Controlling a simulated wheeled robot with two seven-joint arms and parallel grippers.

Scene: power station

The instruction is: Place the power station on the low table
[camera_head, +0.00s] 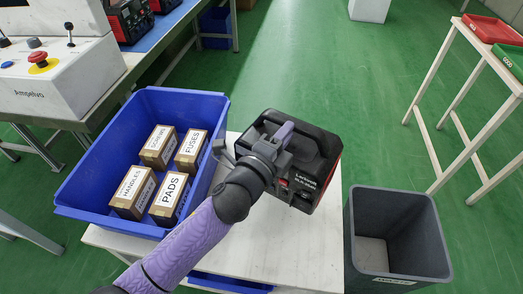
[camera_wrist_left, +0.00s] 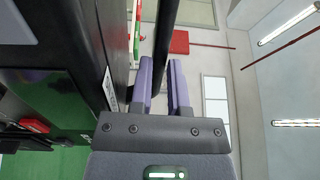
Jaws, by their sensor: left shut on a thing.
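The power station (camera_head: 316,146) is a black box with a red-accented front and a top handle. It is over the back right part of the low white table (camera_head: 285,240), right of the blue crate. I cannot tell whether its base touches the tabletop. My left gripper (camera_head: 277,143) is shut on its handle from above. In the left wrist view the dark handle (camera_wrist_left: 165,40) passes between the purple fingers of my left gripper (camera_wrist_left: 164,85), with the power station's body (camera_wrist_left: 50,60) at left. My right gripper is not in view.
A blue crate (camera_head: 78,205) with several labelled boxes stands on the table's left. A dark grey bin (camera_head: 430,235) stands at right. A workbench with a control box (camera_head: 60,80) is at upper left. A white stand (camera_head: 470,110) with red and green trays is at upper right.

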